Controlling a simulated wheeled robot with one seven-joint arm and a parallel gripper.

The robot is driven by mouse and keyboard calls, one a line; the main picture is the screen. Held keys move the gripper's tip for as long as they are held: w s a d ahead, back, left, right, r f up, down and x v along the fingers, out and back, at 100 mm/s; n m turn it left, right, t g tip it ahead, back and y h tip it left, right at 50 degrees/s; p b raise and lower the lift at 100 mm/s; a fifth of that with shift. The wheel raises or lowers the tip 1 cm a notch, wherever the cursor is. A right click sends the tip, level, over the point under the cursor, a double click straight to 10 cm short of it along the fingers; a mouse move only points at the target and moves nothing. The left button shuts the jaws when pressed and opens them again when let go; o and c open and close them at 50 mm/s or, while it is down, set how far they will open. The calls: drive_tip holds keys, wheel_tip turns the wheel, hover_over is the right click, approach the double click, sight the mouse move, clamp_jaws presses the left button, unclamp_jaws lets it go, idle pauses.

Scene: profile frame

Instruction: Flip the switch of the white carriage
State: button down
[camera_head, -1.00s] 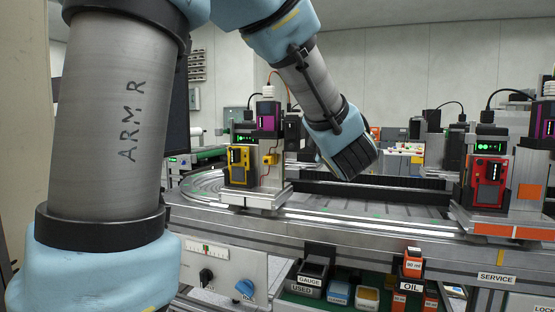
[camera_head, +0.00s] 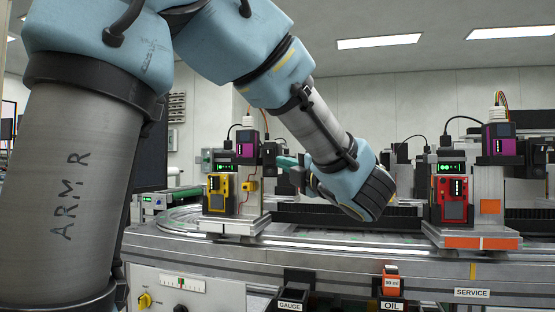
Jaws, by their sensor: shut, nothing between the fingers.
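My gripper (camera_head: 286,162) shows in the head view at the end of my bent arm, its teal fingers pointing left, shut and empty. In the picture it lies just right of a pale carriage (camera_head: 232,225) with a yellow box (camera_head: 221,192) and a small yellow part (camera_head: 250,186) on its side. I see a gap between the fingers and that part. A second pale carriage (camera_head: 493,218) with a red box (camera_head: 453,199) stands at the right. No switch on either is clear at this size.
Both carriages stand on an oval metal track (camera_head: 350,240). Purple units (camera_head: 498,138) with cables rise above them. An orange oil container (camera_head: 390,279) and a gauge bin (camera_head: 294,300) sit below the front edge. A knob panel (camera_head: 187,287) is at lower left.

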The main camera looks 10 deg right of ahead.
drive_tip(key=p, duration=0.2)
approach(267, 150)
drive_tip(key=w+a, duration=0.2)
drive_tip(key=a, duration=0.2)
drive_tip(key=w, duration=0.2)
drive_tip(key=w+d+p, duration=0.1)
drive_tip(key=shift+r, duration=0.4)
drive_tip(key=shift+w+d+r, duration=0.1)
drive_tip(key=shift+w+d, duration=0.15)
drive_tip(key=shift+w, duration=0.25)
drive_tip(key=shift+r+p, duration=0.1)
drive_tip(key=shift+p, duration=0.2)
drive_tip(key=shift+w+d+r+m+g+p, duration=0.25)
drive_tip(key=shift+w+m+g+p, duration=0.2)
drive_tip(key=shift+p, duration=0.2)
drive_tip(key=shift+s+f, duration=0.15)
drive_tip(key=shift+a, duration=0.1)
